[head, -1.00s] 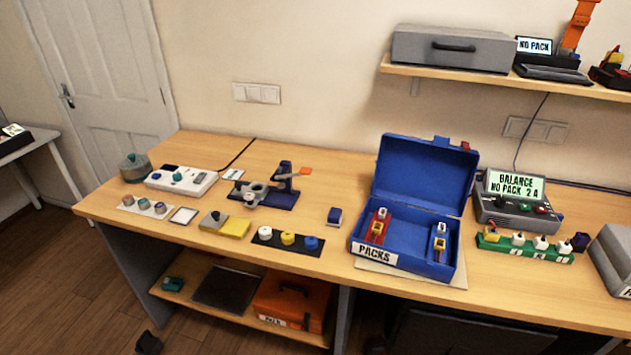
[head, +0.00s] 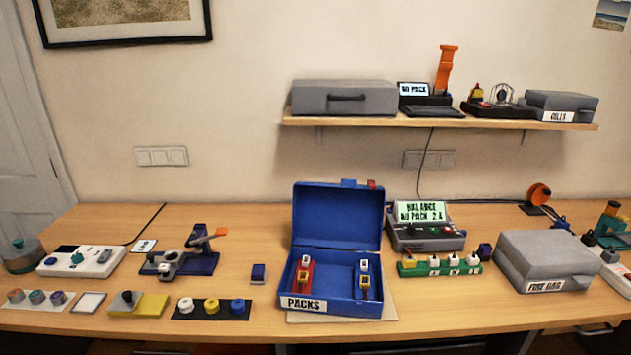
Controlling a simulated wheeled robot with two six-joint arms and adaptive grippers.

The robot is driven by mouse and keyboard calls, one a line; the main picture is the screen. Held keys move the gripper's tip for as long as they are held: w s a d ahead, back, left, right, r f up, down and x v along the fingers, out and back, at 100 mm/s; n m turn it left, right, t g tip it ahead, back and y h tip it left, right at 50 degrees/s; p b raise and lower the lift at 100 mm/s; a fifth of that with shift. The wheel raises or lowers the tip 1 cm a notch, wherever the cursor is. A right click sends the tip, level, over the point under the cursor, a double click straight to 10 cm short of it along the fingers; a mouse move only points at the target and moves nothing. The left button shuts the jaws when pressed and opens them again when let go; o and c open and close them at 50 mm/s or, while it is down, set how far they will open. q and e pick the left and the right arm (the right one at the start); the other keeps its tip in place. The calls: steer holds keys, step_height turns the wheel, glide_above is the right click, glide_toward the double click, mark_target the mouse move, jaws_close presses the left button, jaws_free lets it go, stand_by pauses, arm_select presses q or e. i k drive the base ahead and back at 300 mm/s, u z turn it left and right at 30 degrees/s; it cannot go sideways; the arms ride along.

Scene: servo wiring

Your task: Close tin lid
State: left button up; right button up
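A blue tin labelled PACKS (head: 341,298) stands on a pale mat on the bench, in the middle of the head view. Its lid (head: 337,219) is open and stands upright at the back, with a small red piece on its top edge. Inside the tin, a red pack (head: 302,275) with white and yellow connectors is at the left. A blue pack (head: 364,285) with white and yellow connectors is at the right. Neither of my grippers shows in the head view.
A balance charger (head: 427,237) and a green connector board (head: 440,269) stand right of the tin, with a grey FUSE BAR case (head: 557,260) beyond. A shelf (head: 440,123) hangs above.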

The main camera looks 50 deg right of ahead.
mark_target(347, 214)
steer(key=u, duration=0.05)
steer(key=k, duration=0.45)
steer(key=z, duration=0.85)
